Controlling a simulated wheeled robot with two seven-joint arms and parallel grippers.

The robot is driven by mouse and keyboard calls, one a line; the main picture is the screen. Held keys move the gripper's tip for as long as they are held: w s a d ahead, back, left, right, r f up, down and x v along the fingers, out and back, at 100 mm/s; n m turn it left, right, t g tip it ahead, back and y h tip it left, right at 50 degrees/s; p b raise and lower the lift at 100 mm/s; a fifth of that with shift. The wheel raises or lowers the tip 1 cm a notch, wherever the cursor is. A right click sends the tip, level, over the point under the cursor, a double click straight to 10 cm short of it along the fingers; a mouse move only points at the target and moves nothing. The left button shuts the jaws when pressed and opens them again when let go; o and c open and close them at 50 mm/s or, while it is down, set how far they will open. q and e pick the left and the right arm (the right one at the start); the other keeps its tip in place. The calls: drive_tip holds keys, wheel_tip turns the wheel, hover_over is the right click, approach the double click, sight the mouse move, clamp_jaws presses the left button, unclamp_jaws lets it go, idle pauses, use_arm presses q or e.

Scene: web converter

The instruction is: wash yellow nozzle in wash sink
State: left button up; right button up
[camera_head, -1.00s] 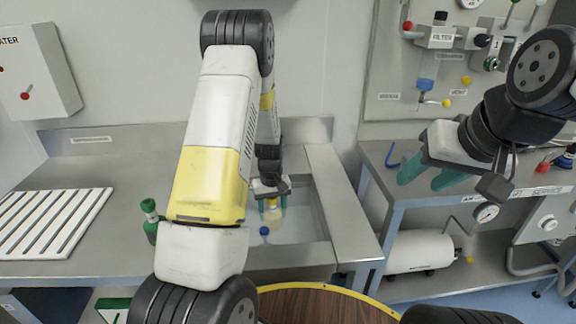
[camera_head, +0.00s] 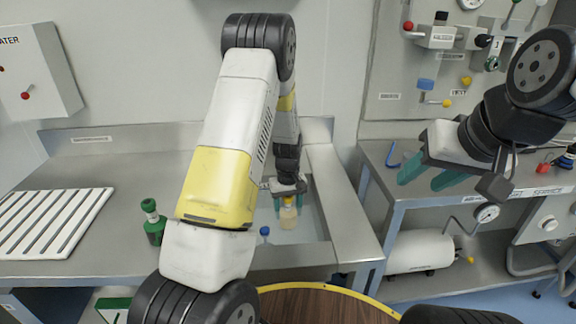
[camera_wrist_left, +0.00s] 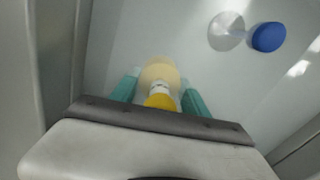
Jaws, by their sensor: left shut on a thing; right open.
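The yellow nozzle (camera_head: 289,215) has a bright yellow top and a paler, cream-coloured body. It is between the fingers of my left gripper (camera_head: 289,204), inside the wash sink (camera_head: 318,222). In the left wrist view the nozzle (camera_wrist_left: 160,80) sits between the teal fingers of my left gripper (camera_wrist_left: 160,97), which is shut on it. Whether it touches the sink floor I cannot tell. My right gripper (camera_head: 428,180) is open and empty at the right, over the side bench.
A blue-topped item (camera_head: 265,231) is in the sink near the nozzle; its blue round top (camera_wrist_left: 268,37) also shows in the left wrist view. A green bottle (camera_head: 153,224) stands left of the sink. A white slatted rack (camera_head: 50,222) lies on the counter's left.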

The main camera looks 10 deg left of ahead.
use_arm(q)
drive_tip(key=shift+d, duration=0.35)
drive_tip(key=shift+s+a, duration=0.25)
drive_tip(key=shift+a, duration=0.6)
drive_tip(key=shift+s+a, duration=0.25)
drive_tip(key=shift+a, duration=0.6)
wheel_tip(320, 180, up, 17)
idle(1.1)
